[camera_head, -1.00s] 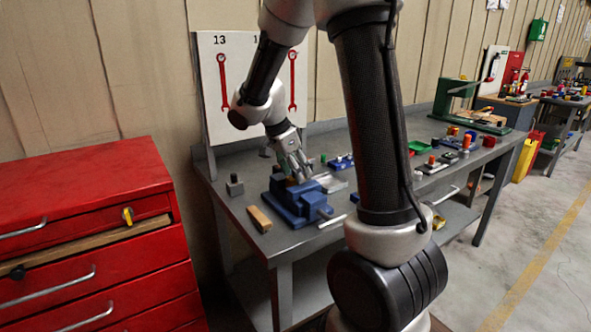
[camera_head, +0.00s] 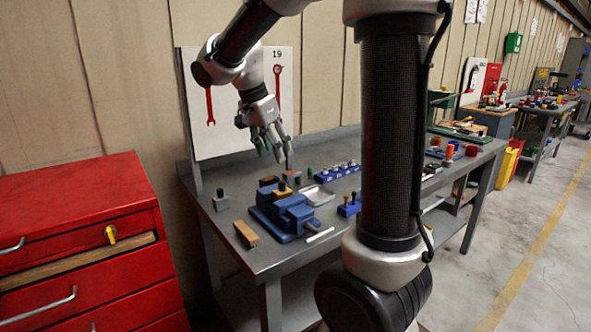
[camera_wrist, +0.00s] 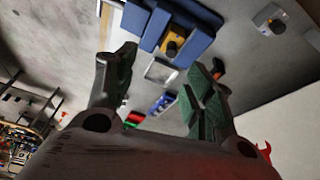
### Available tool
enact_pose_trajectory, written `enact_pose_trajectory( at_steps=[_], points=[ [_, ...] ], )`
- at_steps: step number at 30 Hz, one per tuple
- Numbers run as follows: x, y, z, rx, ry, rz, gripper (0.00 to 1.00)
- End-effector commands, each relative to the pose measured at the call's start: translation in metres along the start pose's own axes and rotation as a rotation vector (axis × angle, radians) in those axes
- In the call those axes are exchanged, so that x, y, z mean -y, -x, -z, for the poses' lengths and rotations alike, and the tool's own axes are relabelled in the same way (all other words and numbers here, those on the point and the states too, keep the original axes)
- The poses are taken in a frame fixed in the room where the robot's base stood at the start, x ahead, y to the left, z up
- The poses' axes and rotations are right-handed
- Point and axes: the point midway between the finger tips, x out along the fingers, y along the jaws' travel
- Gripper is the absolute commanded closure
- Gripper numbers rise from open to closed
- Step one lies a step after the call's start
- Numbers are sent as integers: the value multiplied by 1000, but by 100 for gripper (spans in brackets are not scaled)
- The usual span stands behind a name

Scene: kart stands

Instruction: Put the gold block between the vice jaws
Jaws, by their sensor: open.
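The blue vice (camera_head: 284,214) stands on the grey bench. The gold block (camera_head: 283,192), with a dark knob on top, sits at the vice and seems to be between its blue jaws; how deep it sits is hard to tell. In the wrist view the gold block (camera_wrist: 179,31) shows between two blue parts of the vice (camera_wrist: 197,44). My gripper (camera_head: 268,146) is open and empty, above and behind the vice, apart from the block. Its spread fingers also show in the wrist view (camera_wrist: 165,75).
A grey knobbed block (camera_head: 221,203) and a wooden block (camera_head: 246,234) lie left of the vice. A silver tray (camera_head: 319,196) and a blue rack (camera_head: 338,173) are to its right. A white tool board (camera_head: 235,105) stands behind. A red cabinet (camera_head: 80,230) is at left.

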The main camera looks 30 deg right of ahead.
Motion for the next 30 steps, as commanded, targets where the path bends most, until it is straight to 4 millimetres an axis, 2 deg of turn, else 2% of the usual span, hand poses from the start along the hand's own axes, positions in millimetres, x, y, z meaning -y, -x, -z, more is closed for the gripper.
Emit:
enact_pose_trajectory(
  at_steps=[2,6,9,12,15,18,30],
  points=[
    [-34,10,2,40,148,50,47],
    [-100,18,-8,90,523,184,47],
    [-141,17,-20,82,783,294,47],
    [-171,12,-34,46,998,389,47],
    [-190,8,-44,4,1151,455,47],
    [-199,5,-51,-26,1238,491,47],
    [-201,4,-53,-38,1273,502,47]
  ],
)
